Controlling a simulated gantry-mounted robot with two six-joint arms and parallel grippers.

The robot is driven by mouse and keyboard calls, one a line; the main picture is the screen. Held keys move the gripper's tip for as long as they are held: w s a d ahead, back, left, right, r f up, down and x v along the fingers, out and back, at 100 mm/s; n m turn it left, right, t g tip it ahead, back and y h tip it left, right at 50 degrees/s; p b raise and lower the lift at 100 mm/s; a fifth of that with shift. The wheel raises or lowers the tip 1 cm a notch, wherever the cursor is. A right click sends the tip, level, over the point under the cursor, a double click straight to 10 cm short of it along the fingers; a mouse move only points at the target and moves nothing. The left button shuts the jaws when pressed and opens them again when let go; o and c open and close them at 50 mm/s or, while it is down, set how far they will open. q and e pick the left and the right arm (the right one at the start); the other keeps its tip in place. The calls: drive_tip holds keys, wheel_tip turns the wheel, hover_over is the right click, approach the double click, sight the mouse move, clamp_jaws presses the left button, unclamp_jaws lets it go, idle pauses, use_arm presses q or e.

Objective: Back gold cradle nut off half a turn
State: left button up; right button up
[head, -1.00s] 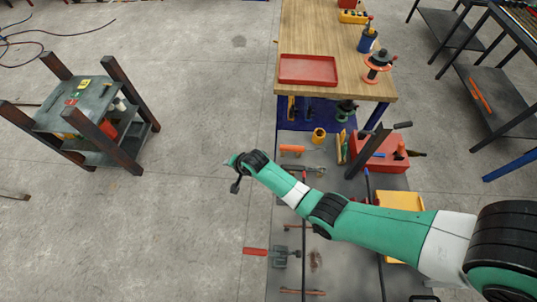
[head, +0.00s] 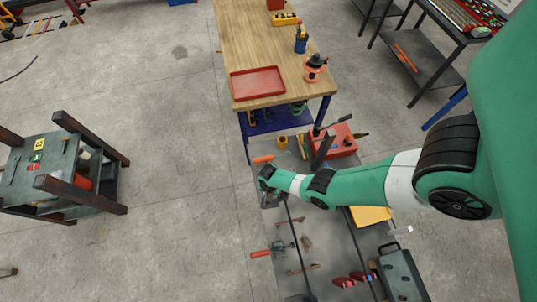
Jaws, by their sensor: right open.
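I cannot make out a gold cradle nut or a rebar cage in the head view. My right arm comes in from the right and reaches left over the grey lower surface. My right gripper (head: 267,188) is at its far end, small and dark. It is open, and I see nothing held in it. It is close to an orange-handled tool (head: 262,160), but I cannot tell whether they touch. My left gripper is not in view.
A wooden workbench (head: 245,40) stands beyond, with a red tray (head: 258,84) and an orange-and-black spool (head: 315,68). A red toolbox (head: 334,140) and loose tools lie on the grey surface (head: 335,240). A dark-posted cart (head: 85,180) stands left. Open floor lies between.

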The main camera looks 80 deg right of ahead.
sight(269, 200)
wheel_tip(269, 200, down, 10)
drive_tip(key=b, duration=0.8)
drive_tip(key=shift+b, duration=0.4)
drive_tip(key=shift+r, duration=0.1)
clamp_jaws()
